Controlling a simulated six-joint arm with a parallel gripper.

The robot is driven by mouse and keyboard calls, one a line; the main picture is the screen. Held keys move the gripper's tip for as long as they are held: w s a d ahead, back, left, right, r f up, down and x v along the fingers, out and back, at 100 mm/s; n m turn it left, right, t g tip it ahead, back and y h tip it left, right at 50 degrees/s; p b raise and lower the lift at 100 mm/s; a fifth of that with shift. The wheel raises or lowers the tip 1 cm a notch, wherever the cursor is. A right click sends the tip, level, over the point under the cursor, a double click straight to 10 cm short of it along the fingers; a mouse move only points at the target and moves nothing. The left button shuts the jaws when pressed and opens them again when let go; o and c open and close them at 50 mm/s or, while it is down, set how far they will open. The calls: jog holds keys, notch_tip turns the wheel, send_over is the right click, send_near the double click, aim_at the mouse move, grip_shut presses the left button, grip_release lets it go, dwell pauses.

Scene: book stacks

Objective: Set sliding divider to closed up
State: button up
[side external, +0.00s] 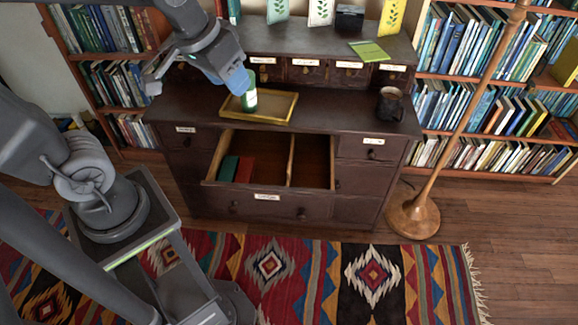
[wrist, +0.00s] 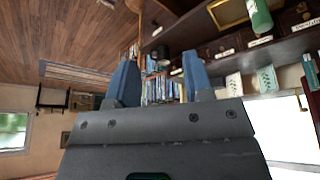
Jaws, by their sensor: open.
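The sliding divider (side external: 291,160) is a thin wooden wall running front to back inside the open drawer (side external: 312,188) of the dark dresser. It stands a little right of the drawer's middle. A green book (side external: 229,169) and a red book (side external: 245,169) lie in the compartment to its left; the right compartment looks empty. My gripper (side external: 240,82) is above the dresser top, up and left of the drawer, apart from the divider. In the wrist view its blue fingers (wrist: 160,80) are spread with nothing between them. The divider cannot be made out in the wrist view.
A yellow-rimmed tray (side external: 281,119) lies on the dresser top, with a green bottle (side external: 249,103) beneath my gripper; the bottle also shows in the wrist view (wrist: 258,16). A dark mug (side external: 390,104) stands at right. A floor lamp (side external: 447,130) stands beside the dresser.

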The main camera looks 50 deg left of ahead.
jog(key=shift+n+g, duration=0.5)
jog(key=shift+n, duration=0.2)
jog(key=w+f, duration=0.1)
jog(key=w, duration=0.1)
jog(key=w+f, duration=0.1)
jog(key=w, duration=0.1)
jog(key=w+a+f, duration=0.1)
jog(key=w, duration=0.1)
jog(key=shift+a, duration=0.1)
jog(key=shift+c, duration=0.8)
jog(key=n+g, duration=0.4)
jog(key=n, duration=0.2)
send_over(289, 167)
notch_tip(289, 167, down, 27)
notch_tip(289, 167, down, 15)
jog(key=shift+r, duration=0.2)
jog(key=shift+c, duration=0.3)
grip_shut()
